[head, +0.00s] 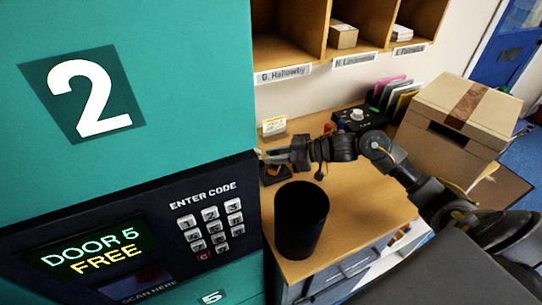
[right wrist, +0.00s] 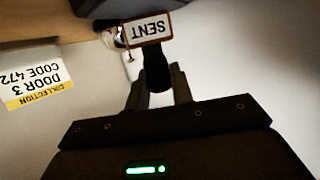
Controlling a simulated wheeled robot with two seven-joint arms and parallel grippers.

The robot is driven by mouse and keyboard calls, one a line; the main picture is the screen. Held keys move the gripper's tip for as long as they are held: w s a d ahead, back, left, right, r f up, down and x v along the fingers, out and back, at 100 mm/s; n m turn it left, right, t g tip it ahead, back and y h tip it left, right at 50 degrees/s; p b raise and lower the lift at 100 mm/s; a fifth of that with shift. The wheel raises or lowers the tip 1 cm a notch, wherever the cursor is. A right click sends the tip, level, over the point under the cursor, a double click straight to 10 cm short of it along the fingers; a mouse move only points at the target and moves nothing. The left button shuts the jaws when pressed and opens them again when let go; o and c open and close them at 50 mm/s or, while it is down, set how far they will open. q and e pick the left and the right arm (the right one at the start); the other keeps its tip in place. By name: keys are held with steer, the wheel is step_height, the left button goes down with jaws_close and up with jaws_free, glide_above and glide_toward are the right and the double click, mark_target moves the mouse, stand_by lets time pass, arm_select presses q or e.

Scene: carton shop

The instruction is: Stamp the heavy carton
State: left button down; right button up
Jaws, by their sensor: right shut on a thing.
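My right gripper (head: 272,156) is close to the locker's edge, over the back left of the desk. In the right wrist view its fingers (right wrist: 158,88) are shut on the dark handle of a stamp (right wrist: 155,68). A tag reading SENT (right wrist: 149,28) shows upside down just beyond the handle. A brown cardboard carton (head: 452,135) with a darker tape strip on top stands at the right, apart from the gripper. No marking shows whether it is the heavy one. A small dark object (head: 275,174) lies under the gripper, partly hidden. My left gripper is not in view.
A teal locker (head: 180,90) with a keypad fills the left. A black device with a knob (head: 357,117) and folders are at the back. A collection card (right wrist: 38,78) reads DOOR 3 CODE 472.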

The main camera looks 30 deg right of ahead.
steer(key=shift+f, duration=0.4)
stand_by(0.6)
steer(key=shift+r, duration=0.1)
step_height(320, 180, up, 7)
steer(key=p, duration=0.7)
